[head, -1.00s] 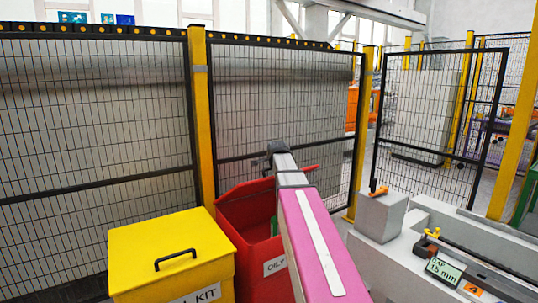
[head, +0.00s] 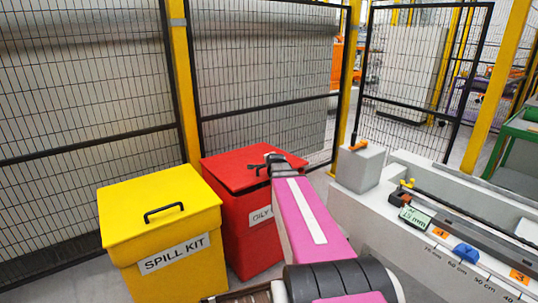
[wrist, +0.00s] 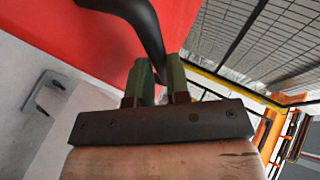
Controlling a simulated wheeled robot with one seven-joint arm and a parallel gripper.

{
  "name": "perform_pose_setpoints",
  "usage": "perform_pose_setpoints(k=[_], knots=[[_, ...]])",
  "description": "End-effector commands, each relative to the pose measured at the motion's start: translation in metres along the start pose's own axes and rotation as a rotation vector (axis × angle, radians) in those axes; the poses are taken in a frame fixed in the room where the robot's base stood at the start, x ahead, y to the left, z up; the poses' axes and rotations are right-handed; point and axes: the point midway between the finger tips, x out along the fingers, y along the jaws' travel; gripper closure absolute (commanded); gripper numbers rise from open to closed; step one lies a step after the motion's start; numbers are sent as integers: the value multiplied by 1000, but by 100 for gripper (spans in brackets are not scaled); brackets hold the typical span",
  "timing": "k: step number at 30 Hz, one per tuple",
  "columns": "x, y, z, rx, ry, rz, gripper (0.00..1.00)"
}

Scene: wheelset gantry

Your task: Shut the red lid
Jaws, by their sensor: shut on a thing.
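The red lid (head: 229,174) lies about flat over the red bin (head: 240,249) labelled "OILY". My gripper (head: 268,166) is at the lid's black handle. In the wrist view the green-padded fingers of my gripper (wrist: 157,80) are shut on the black handle (wrist: 148,30), with the red lid (wrist: 95,45) behind it.
A yellow spill kit box (head: 170,250) with a shut lid stands close to the left of the red bin. A mesh fence (head: 265,90) with yellow posts runs behind. A grey bench (head: 400,200) with a gauge stands at the right.

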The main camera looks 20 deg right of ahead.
Motion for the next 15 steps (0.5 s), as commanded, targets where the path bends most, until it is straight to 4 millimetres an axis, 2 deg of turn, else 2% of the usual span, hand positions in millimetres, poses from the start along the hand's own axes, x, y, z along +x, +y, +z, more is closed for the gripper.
perform_pose_setpoints(k=[1, 6, 15], knots=[[4, 9, 2, -1, -1, 3, 100], [14, 27, 6, -1, 0, 3, 100], [22, 43, 9, -5, -3, 10, 100]])
